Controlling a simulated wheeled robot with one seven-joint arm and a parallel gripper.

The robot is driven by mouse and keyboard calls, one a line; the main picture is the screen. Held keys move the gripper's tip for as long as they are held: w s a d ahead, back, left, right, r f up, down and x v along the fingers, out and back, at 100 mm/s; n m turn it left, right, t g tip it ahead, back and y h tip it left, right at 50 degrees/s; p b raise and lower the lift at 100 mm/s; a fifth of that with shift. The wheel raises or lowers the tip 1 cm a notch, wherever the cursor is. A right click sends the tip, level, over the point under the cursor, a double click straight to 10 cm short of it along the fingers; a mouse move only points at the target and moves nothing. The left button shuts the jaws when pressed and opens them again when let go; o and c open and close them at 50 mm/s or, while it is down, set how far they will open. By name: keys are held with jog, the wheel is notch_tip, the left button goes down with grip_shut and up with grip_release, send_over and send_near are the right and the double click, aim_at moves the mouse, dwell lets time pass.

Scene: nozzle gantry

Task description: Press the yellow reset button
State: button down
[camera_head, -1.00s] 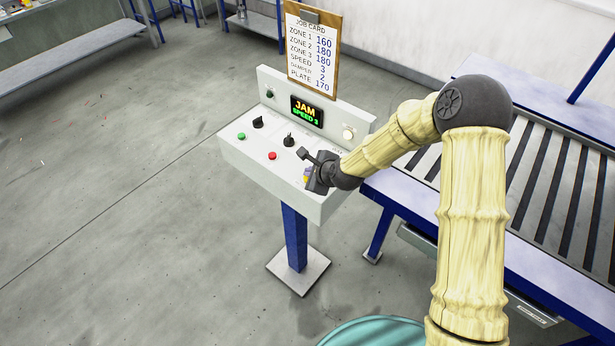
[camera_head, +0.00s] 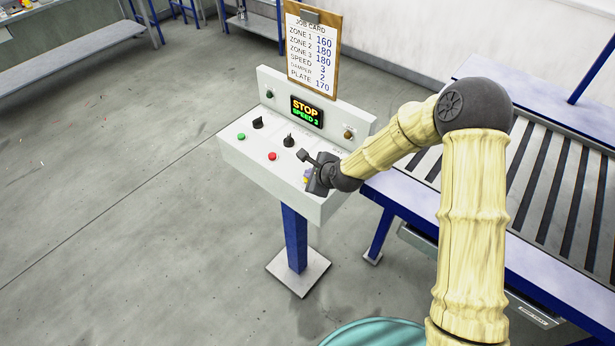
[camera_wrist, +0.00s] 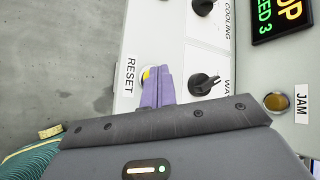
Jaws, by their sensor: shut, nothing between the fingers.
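The yellow reset button (camera_wrist: 146,73) shows as a small yellow sliver beside the RESET label (camera_wrist: 130,77) in the wrist view. The purple fingers of my gripper (camera_wrist: 158,86) are shut and empty, with their tips at the button and covering most of it. Whether they touch it or hold it down cannot be told. In the head view my gripper (camera_head: 307,178) is at the right front of the white control panel (camera_head: 262,160). The panel display (camera_head: 307,111) reads STOP, SPEED 3. The JAM lamp (camera_wrist: 275,101) looks dull amber.
A red button (camera_head: 272,156), a green button (camera_head: 241,136) and black knobs (camera_head: 289,141) sit left of my gripper on the panel. A job card (camera_head: 311,50) stands behind it. A roller conveyor (camera_head: 545,180) is at the right. Open floor lies left.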

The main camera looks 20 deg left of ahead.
jog(key=shift+r+p, duration=0.5)
jog(key=shift+r, duration=0.35)
jog(key=shift+r, duration=0.1)
jog(key=shift+r+p, duration=1.6)
jog(key=shift+r, duration=0.85)
jog(key=s+d+r+n+g+h+b, duration=0.1)
jog(key=s+d+n+h, duration=0.2)
jog(key=d, duration=0.4)
jog(key=s+d+r+n, duration=0.2)
jog(key=d+n, duration=0.2)
jog(key=d, duration=0.3)
jog(key=s+d+r+n+g+h+b, duration=0.1)
jog(key=s+d+n+h, duration=0.2)
jog(key=d, duration=0.4)
jog(key=s+d+r+n+g+h+b, duration=0.1)
jog(key=s+d+r+n, duration=0.2)
jog(key=s+d+n, duration=0.4)
jog(key=s+d, duration=0.4)
jog(key=shift+s+d+r, duration=0.25)
jog(key=shift+s+d, duration=0.05)
